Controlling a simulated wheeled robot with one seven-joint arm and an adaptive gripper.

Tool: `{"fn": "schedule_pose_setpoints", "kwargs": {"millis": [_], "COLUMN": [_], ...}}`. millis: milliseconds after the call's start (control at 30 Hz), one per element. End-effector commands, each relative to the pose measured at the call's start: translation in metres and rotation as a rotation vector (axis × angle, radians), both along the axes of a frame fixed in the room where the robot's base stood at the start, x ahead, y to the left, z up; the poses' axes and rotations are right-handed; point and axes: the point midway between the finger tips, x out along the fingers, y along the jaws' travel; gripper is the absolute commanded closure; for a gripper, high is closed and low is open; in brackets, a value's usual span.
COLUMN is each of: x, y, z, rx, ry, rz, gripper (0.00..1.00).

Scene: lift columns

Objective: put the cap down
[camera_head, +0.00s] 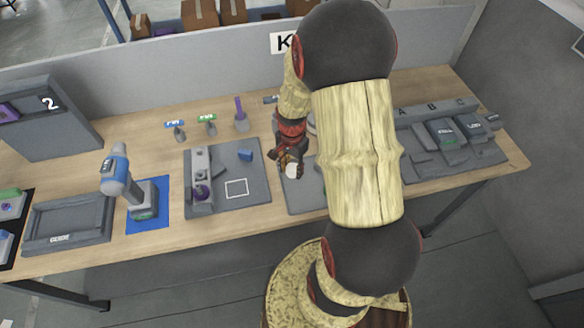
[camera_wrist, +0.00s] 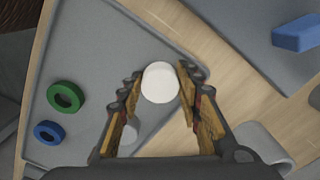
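The cap is a white round piece (camera_wrist: 160,82) between the two fingertips of my gripper (camera_wrist: 160,90) in the wrist view. Both fingers appear to touch its sides, so my gripper looks shut on it. In the head view the white cap (camera_head: 292,171) shows at the tip of my gripper (camera_head: 290,160). It is over or near the edge of a grey tray (camera_head: 300,203); its height above the tray is hard to tell. A pale short cylinder (camera_wrist: 131,130) shows below, partly behind the left finger.
On the grey tray lie a green ring (camera_wrist: 66,97) and a blue ring (camera_wrist: 48,133). A grey board (camera_head: 228,204) with a blue block (camera_head: 245,155) and a white square outline is to the left. Bare wood table lies between them. My arm hides part of the table.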

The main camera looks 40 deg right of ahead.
Motion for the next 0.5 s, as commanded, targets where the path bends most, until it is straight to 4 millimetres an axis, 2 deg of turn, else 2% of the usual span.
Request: {"fn": "schedule_pose_setpoints", "kwargs": {"millis": [300, 500], "x": [0.0, 0.0], "y": [0.0001, 0.0001], "z": [-0.0001, -0.0001], "rx": [0.0, 0.0], "ry": [0.0, 0.0], "rz": [0.0, 0.0], "gripper": [0.48, 0.47]}}
